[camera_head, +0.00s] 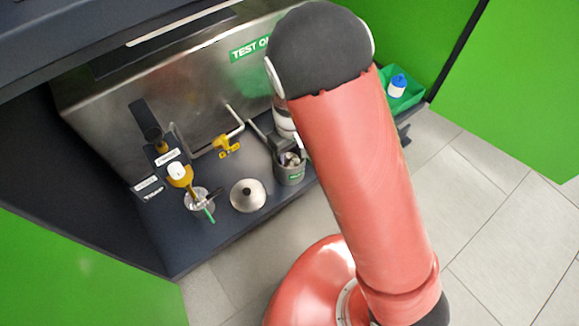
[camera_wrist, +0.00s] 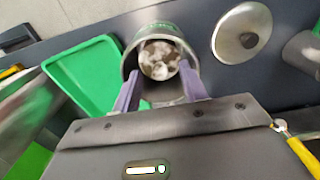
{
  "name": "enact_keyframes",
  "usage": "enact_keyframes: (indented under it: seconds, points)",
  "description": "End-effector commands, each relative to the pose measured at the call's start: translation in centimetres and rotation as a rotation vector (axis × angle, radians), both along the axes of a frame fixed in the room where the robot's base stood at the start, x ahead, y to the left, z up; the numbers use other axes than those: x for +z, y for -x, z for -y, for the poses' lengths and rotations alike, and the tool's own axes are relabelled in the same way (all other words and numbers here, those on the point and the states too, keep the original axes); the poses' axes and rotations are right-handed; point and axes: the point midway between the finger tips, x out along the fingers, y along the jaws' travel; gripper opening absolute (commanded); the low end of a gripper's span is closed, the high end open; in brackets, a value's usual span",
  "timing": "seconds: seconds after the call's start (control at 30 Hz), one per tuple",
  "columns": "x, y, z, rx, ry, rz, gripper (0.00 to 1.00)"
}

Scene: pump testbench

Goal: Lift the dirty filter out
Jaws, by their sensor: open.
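The dirty filter (camera_wrist: 160,60) is a round, white and brown blotched piece, sitting inside a grey cylindrical housing (camera_wrist: 170,28). In the head view the housing (camera_head: 290,176) stands open on the dark bench, with the mottled filter top (camera_head: 291,159) in its mouth. My gripper (camera_wrist: 160,68) is open, its two purple fingers apart at the near side of the housing, one to each side of the filter in the picture. I cannot tell whether the fingers touch the housing or filter. In the head view my arm hides most of the gripper.
A round metal lid with a knob (camera_head: 248,195) lies left of the housing; it also shows in the wrist view (camera_wrist: 242,32). A yellow-handled valve (camera_head: 228,146) stands behind. A clear cup (camera_head: 199,199) is farther left. A green tray (camera_head: 404,92) holds a blue-capped white bottle (camera_head: 398,84).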

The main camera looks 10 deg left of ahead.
Motion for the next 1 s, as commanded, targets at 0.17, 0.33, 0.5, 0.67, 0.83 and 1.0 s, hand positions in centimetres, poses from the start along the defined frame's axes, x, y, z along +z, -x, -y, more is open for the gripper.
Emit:
enact_keyframes:
  seconds: [0.17,0.33,0.5,0.67,0.83,1.0]
  points:
    - [-0.47,-0.02,0.02,-0.001,0.000,0.001,0.43]
    - [-0.43,-0.02,0.02,-0.001,-0.001,0.001,0.35]
    - [-0.42,-0.02,0.02,-0.001,-0.001,0.001,0.13]
    - [-0.41,-0.02,0.01,-0.001,-0.001,0.001,0.00]
    - [-0.39,-0.03,0.01,-0.001,-0.001,0.001,0.00]
    - [-0.30,-0.01,0.03,-0.001,-0.001,0.001,0.00]
